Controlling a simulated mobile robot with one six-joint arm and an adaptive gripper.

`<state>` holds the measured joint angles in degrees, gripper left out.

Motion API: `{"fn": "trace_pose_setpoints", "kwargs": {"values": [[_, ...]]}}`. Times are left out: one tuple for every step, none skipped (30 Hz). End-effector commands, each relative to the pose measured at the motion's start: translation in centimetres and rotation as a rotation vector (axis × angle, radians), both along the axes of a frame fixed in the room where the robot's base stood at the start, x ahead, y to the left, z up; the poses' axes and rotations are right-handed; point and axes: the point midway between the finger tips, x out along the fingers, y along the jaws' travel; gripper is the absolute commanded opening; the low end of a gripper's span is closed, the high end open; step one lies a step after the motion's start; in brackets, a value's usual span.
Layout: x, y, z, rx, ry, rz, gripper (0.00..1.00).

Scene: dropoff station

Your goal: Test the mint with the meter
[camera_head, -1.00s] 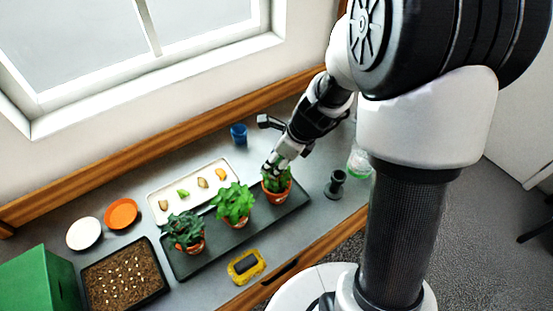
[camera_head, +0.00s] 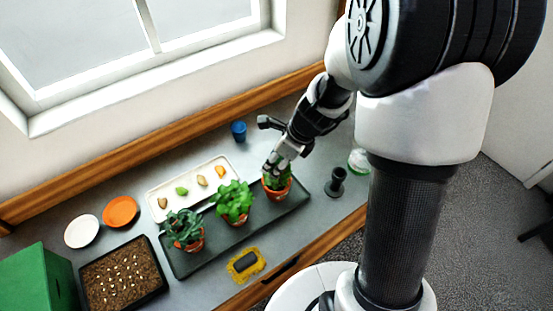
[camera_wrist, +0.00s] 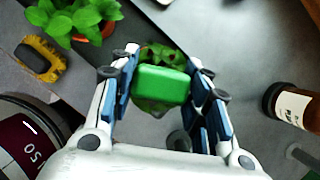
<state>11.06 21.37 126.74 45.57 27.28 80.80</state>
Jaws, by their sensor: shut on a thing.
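My gripper (camera_wrist: 160,88) is shut on a green block-like thing, which looks like the head of the meter (camera_wrist: 162,85). Its lower part is hidden. Leaves of the right potted plant (camera_wrist: 157,106) show around and beneath it in the wrist view. In the head view my gripper (camera_head: 274,163) is right over that plant (camera_head: 277,188), and the meter cannot be made out. A bright green leafy plant (camera_head: 233,200) stands in the middle of the dark tray (camera_head: 207,259), and a darker one (camera_head: 184,229) at its left end. I cannot tell for sure which is the mint.
A white tray (camera_head: 165,189) with several small items lies behind the plants. A yellow and black object (camera_head: 245,264) lies in front. A seed tray (camera_head: 124,279) and green box (camera_head: 38,283) are left. A brown bottle (camera_wrist: 290,105) stands right.

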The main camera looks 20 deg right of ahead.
Motion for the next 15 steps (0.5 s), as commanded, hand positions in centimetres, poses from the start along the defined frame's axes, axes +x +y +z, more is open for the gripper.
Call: {"fn": "trace_pose_setpoints", "kwargs": {"values": [[-0.01, 0.00, -0.27, 0.000, 0.000, 0.000, 0.17], [-0.01, 0.00, -0.37, 0.000, 0.000, 0.000, 0.17], [-0.01, 0.01, -0.50, 0.000, 0.000, 0.000, 0.17], [-0.01, 0.00, -0.59, 0.000, 0.000, 0.000, 0.17], [-0.01, 0.00, -0.67, 0.000, 0.000, 0.000, 0.17], [0.00, 0.00, -0.77, 0.000, 0.000, 0.000, 0.17], [0.00, 0.00, -0.82, 0.000, 0.000, 0.000, 0.17], [0.00, 0.00, -0.86, 0.000, 0.000, 0.000, 0.17], [-0.01, -0.01, -0.87, 0.000, 0.000, 0.000, 0.17], [-0.01, -0.01, -0.87, 0.000, 0.000, 0.000, 0.17], [0.00, 0.00, -0.86, 0.000, 0.000, 0.000, 0.17], [0.00, 0.00, -0.84, 0.000, 0.000, 0.000, 0.17], [0.00, 0.00, -0.83, 0.000, 0.000, 0.000, 0.17], [0.00, 0.00, -0.82, 0.000, 0.000, 0.000, 0.17], [0.00, 0.00, -0.82, 0.000, 0.000, 0.000, 0.17]]}}
